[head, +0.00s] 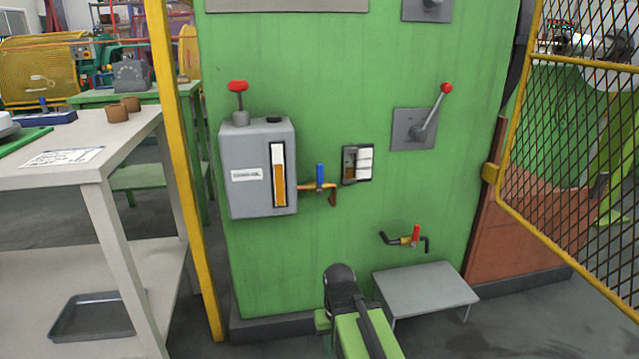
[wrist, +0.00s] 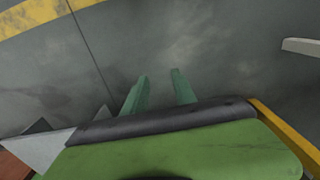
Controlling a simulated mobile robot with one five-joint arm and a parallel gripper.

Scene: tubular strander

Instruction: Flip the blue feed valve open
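The blue feed valve (head: 320,175) is a small blue lever standing upright on a short brass pipe, in the head view. The pipe leaves the right side of a grey oil box (head: 258,200) on the green panel (head: 300,260) and bends down at its end. My gripper (wrist: 159,74) shows in the wrist view as two green fingers, spread apart with only floor between them. In the head view my arm is low, in front of the panel and below the valve, well apart from it. The valve is not in the wrist view.
A red-handled valve (head: 415,235) sits lower right, above a grey step (head: 425,288). A red-knobbed lever (head: 432,115) is at upper right. A yellow post (head: 180,170) and white table (head: 110,175) stand left, a yellow mesh guard (head: 570,150) right.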

